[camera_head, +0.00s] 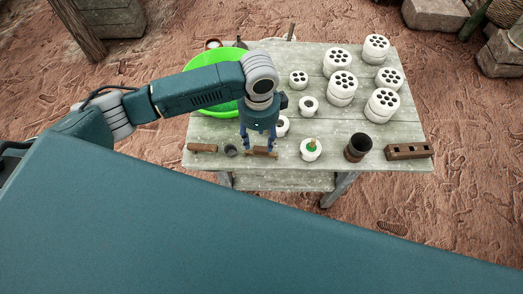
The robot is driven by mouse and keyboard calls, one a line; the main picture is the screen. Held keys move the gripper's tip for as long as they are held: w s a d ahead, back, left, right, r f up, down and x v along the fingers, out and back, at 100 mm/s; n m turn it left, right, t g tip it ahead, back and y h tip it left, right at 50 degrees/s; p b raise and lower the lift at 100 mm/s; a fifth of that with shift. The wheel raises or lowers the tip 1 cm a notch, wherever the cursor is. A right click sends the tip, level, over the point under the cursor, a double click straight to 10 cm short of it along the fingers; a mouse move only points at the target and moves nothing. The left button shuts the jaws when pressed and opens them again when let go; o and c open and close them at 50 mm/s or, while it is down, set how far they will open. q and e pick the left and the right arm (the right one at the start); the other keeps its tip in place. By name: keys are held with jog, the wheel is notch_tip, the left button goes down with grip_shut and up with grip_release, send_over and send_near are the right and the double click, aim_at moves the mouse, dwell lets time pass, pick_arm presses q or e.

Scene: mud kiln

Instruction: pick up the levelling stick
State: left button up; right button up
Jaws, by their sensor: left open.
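My left gripper (258,146) points down at the table's front edge, open, with its two fingers apart. A short brown wooden piece (262,154), which looks like the levelling stick, lies on the table directly below and between the fingertips. The gripper partly hides it, and I cannot tell whether the fingers touch it. A similar brown wooden piece (203,147) lies further left. My right gripper is not in view.
The weathered table (335,185) also holds a small dark cup (231,151), a white pot with green inside (311,150), a dark brown cup (358,148), a brown holed bar (408,151), several white holed cylinders (342,86) and a green basin (205,106) behind my arm.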

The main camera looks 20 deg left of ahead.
aim_at(259, 150)
pick_arm(q)
notch_tip(259, 150, down, 3)
jog(key=shift+r, duration=0.1)
notch_tip(259, 150, down, 4)
jog(key=shift+f+p, duration=0.2)
jog(key=shift+p, duration=0.55)
jog(key=shift+f, duration=0.45)
jog(key=c, duration=1.1)
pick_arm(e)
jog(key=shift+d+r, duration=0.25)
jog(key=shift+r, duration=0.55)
